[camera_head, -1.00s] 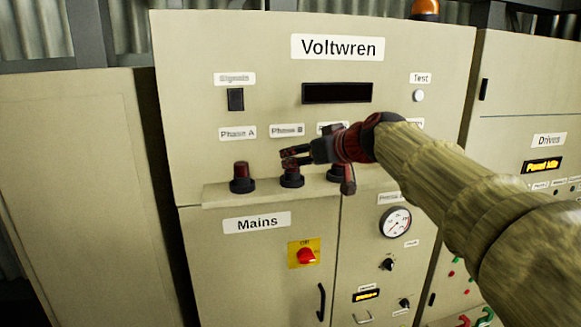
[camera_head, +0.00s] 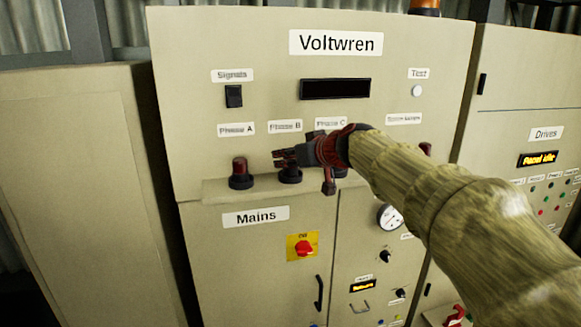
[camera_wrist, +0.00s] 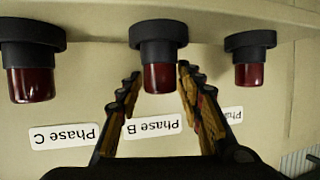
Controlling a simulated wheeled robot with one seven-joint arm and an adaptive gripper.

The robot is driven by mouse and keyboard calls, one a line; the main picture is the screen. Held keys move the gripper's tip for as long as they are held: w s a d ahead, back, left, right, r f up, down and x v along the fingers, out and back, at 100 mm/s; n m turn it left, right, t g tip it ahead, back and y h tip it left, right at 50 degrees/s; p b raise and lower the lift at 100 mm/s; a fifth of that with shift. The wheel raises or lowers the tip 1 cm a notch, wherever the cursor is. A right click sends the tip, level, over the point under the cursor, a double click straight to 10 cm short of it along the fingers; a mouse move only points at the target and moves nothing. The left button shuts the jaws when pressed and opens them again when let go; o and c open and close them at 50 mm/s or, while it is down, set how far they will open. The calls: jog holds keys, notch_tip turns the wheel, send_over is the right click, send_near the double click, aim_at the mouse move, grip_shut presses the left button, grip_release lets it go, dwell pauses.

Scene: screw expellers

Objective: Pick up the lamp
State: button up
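The Phase B lamp is a red cylinder on a black round base, on the cabinet ledge. In the head view its black base (camera_head: 290,176) shows below my gripper (camera_head: 284,158), which hides the red part. In the upside-down wrist view the red lamp (camera_wrist: 159,78) stands between the two fingers of my gripper (camera_wrist: 158,72). The fingers are spread, one on each side, with a gap visible between them and the lamp. The Phase A lamp (camera_head: 240,168) stands to the left in the head view. The Phase C lamp (camera_wrist: 31,84) is at the left of the wrist view.
The beige Voltwren cabinet (camera_head: 270,45) stands behind the lamps, with a ledge (camera_head: 213,189) under them. A black Signals switch (camera_head: 234,96) and a dark display (camera_head: 335,88) are above.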

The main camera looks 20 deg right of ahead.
jog(key=c, duration=0.8)
jog(key=shift+r, duration=0.15)
